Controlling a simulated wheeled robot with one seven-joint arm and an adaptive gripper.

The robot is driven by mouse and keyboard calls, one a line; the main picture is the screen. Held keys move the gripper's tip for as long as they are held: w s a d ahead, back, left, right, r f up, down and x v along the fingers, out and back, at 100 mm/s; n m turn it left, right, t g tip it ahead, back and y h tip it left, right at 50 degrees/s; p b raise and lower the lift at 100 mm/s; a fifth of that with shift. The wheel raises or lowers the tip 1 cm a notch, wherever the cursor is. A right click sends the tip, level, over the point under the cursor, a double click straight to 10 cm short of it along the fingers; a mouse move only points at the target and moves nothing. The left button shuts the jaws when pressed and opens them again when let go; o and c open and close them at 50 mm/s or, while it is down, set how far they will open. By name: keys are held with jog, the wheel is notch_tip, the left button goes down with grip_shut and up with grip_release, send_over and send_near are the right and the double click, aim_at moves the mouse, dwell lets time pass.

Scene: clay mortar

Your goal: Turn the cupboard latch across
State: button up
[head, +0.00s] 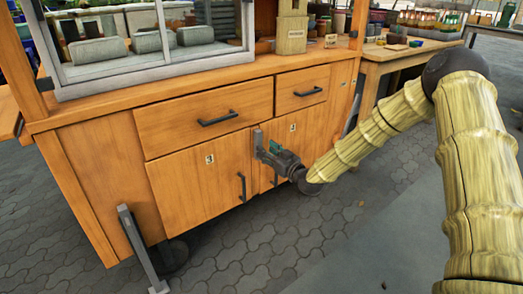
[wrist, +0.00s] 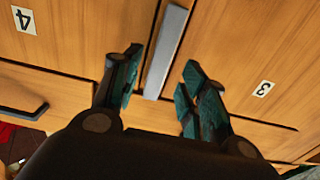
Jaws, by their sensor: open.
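The cupboard latch is a grey bar (head: 258,143) at the top of the seam between the two orange wooden cupboard doors. It stands roughly upright in the head view. In the wrist view the latch (wrist: 168,48) runs lengthwise between my fingers, slightly tilted. My gripper (wrist: 161,62) is open, one teal-padded finger on each side of the bar, with gaps visible; contact is not clear. In the head view my gripper (head: 275,149) is right beside the latch, and its fingers partly overlap the door behind. The latch's pivot is not clearly visible.
The left door (head: 195,190) and right door (head: 302,135) look closed, with dark handles below the latch. Two drawers (head: 205,112) with bar handles sit above. A table (head: 400,57) with goods stands at the right. The paved floor in front is clear.

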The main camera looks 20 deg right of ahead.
jog(key=shift+b+x, duration=0.6)
jog(key=shift+x, duration=1.7)
jog(key=shift+c, duration=0.4)
jog(key=shift+d, duration=0.1)
grip_shut()
